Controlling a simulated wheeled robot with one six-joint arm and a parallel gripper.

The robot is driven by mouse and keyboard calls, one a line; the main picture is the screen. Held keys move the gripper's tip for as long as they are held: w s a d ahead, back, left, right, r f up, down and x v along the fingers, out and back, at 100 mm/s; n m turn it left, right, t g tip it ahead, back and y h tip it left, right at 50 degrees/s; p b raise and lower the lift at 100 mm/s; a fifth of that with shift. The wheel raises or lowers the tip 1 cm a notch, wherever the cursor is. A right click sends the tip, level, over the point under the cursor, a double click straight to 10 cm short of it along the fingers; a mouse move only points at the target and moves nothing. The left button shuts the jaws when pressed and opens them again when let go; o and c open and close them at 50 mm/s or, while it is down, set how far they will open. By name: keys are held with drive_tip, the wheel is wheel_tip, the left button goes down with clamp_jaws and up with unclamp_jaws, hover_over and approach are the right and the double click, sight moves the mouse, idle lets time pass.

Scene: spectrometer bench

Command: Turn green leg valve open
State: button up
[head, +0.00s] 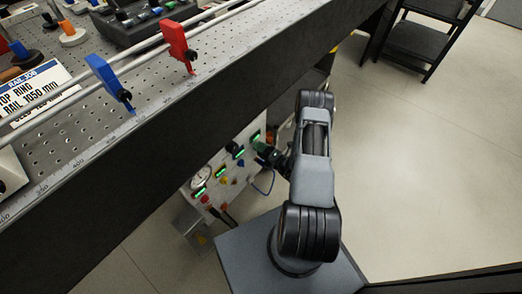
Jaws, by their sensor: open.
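Under the bench, a white valve panel (246,180) carries coloured knobs, a gauge and small green-lit displays. A green part (257,143) at the panel's upper right appears to be the green leg valve; it is small and partly covered, so its handle angle cannot be told. My gripper (267,153) is open at the panel's right side, right by this green part. I cannot tell whether its fingers touch it or stand around it. My arm hides the area right of the panel.
The bench's dark front edge (190,135) overhangs the panel. A red rail clamp (178,44) and a blue rail clamp (107,80) stand on the perforated bench top. The floor to the right is clear up to a black shelf (420,40).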

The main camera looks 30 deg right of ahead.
drive_tip(key=p+v, duration=0.2)
drive_tip(key=v, duration=1.1)
drive_tip(key=shift+s+p, duration=0.3)
drive_tip(key=shift+s, duration=0.1)
drive_tip(key=shift+d, duration=0.1)
